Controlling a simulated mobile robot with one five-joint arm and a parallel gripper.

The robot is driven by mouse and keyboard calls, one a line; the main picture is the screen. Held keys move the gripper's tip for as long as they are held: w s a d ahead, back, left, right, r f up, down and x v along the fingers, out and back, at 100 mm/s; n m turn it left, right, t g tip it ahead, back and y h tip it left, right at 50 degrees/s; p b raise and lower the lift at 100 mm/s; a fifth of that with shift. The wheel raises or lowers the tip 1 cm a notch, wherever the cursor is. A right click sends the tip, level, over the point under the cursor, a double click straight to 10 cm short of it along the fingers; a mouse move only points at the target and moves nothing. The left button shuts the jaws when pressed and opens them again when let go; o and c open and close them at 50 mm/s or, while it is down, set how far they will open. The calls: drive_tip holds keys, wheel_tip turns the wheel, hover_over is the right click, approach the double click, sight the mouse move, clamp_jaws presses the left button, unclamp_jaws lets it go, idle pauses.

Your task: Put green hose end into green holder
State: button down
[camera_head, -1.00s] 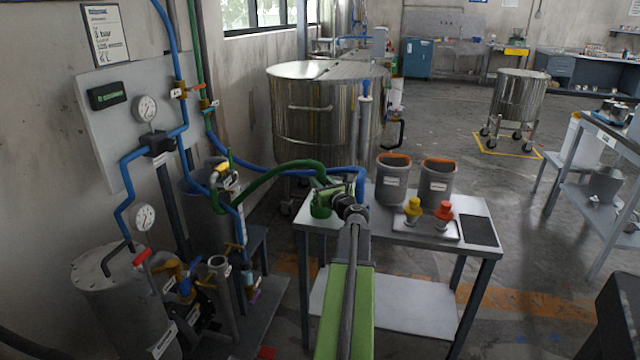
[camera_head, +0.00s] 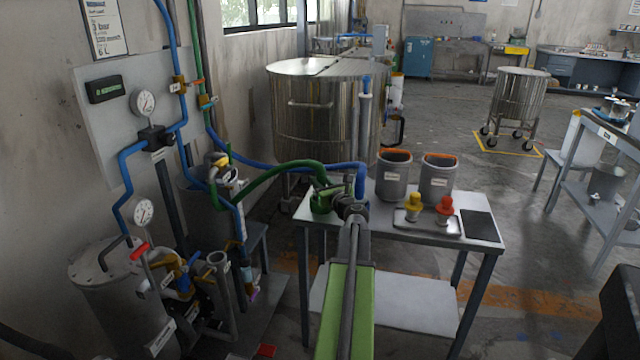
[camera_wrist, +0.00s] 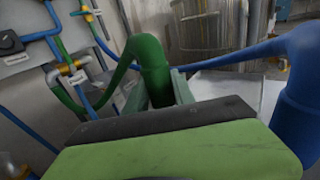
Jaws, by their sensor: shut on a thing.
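The green hose (camera_head: 277,173) arcs from the wall piping to the near left corner of a small table. Its end (camera_wrist: 152,72) hangs downward between the jaws of my gripper (camera_wrist: 158,92), which is shut on it. In the head view my gripper (camera_head: 330,191) is at the table's left side, partly hidden by my wrist. The green holder (camera_head: 320,206) is a round green piece on that corner, at or just below the gripper. I cannot tell whether the hose end is inside it. The holder is hidden in the wrist view.
A blue hose (camera_head: 290,168) comes down just right of my gripper, close in the wrist view too (camera_wrist: 298,105). Two grey containers (camera_head: 393,178) and a tray (camera_head: 428,228) with yellow and red knobs stand further right. A steel vat (camera_head: 300,125) is behind.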

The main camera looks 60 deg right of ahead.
drive_tip(key=shift+f+b, duration=0.4)
drive_tip(key=shift+f, duration=0.1)
drive_tip(key=c, duration=1)
unclamp_jaws()
drive_tip(key=shift+o, duration=0.2)
